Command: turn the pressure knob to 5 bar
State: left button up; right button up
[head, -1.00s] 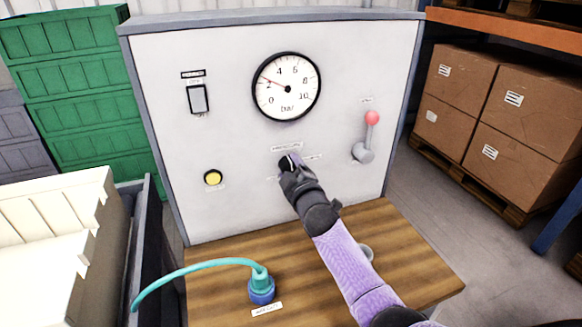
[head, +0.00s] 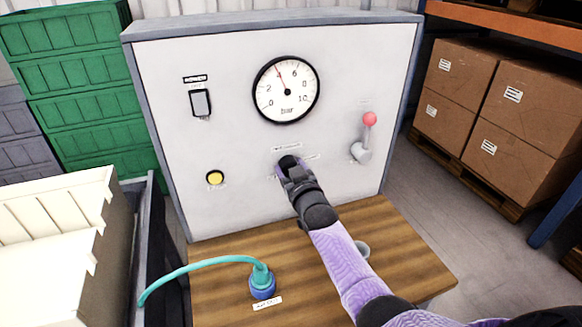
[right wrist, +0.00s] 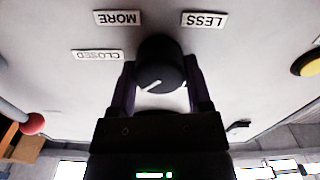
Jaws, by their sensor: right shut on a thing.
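The pressure knob (right wrist: 160,62) is a dark round knob with a white pointer line, on the light panel. My right gripper (right wrist: 162,88) is shut on it, one finger at each side, in the right wrist view. In the head view my right gripper (head: 290,168) reaches the panel below the gauge and hides most of the knob. The round gauge (head: 287,98), marked 0 to 10 bar, has its red needle at about 4. My left gripper is not in view.
The panel also bears a rocker switch (head: 201,103), a yellow button (head: 215,178) and a red-tipped lever (head: 368,122). Labels MORE (right wrist: 117,18), LESS (right wrist: 205,20) and CLOSED (right wrist: 97,56) surround the knob. A teal hose (head: 205,264) ends on the wooden bench (head: 215,300).

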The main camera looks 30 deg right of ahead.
jog(key=shift+f+m, duration=0.1)
jog(key=shift+m, duration=0.7)
jog(key=o, duration=1.3)
jog(key=p+v, duration=0.4)
jog(key=v, duration=0.6)
jog(key=shift+d, duration=0.1)
